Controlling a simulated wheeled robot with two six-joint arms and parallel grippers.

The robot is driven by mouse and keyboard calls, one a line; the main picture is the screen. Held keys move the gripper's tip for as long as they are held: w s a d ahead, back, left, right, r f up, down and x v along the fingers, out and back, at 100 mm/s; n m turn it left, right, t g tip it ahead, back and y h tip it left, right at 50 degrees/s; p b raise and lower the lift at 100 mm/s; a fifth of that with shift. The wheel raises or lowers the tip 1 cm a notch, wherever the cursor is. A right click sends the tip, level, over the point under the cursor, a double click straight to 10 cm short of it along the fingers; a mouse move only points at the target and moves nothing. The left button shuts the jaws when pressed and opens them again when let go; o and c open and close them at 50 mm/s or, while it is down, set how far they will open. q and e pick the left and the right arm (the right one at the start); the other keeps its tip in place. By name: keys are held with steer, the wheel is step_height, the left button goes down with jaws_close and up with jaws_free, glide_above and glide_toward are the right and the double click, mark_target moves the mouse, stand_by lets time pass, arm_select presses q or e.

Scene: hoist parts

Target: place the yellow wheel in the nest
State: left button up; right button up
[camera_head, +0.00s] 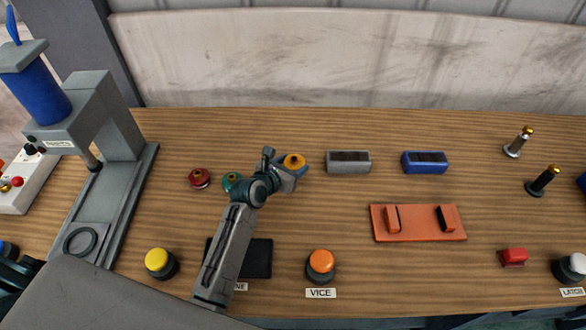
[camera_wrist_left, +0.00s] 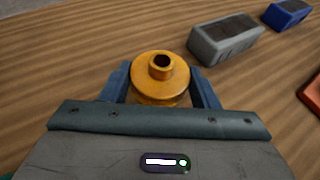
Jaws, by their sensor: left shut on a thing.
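The yellow wheel (camera_head: 294,161) is between the jaws of my left gripper (camera_head: 292,168), near the middle of the table. In the left wrist view, the wheel (camera_wrist_left: 160,77) stands upright with its hub and hole on top, and both blue fingers grip its sides. I cannot tell whether it touches the table. A dark ring (camera_head: 80,240) on the base plate of the press (camera_head: 102,130) at the left looks like the nest; it appears empty. My right gripper is not in view.
A red wheel (camera_head: 199,178) and a teal wheel (camera_head: 231,181) lie left of my gripper. A grey block (camera_head: 348,162) and a blue block (camera_head: 425,162) stand to its right. An orange vice (camera_head: 418,235) and an orange button (camera_head: 321,262) are nearer the front.

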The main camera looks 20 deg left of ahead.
arm_select(q)
steer(key=shift+w+d+f+p, duration=0.15)
steer(key=shift+w+f, duration=0.1)
steer(key=shift+f, duration=0.4)
steer(key=shift+w+a+f+p, duration=0.1)
steer(key=shift+w+f+p, duration=0.1)
steer(key=shift+f, duration=0.8)
steer(key=o, duration=1.1)
steer(key=shift+f, duration=0.2)
steer(key=o, duration=0.4)
steer(key=shift+s, duration=0.1)
steer(key=shift+r, duration=0.1)
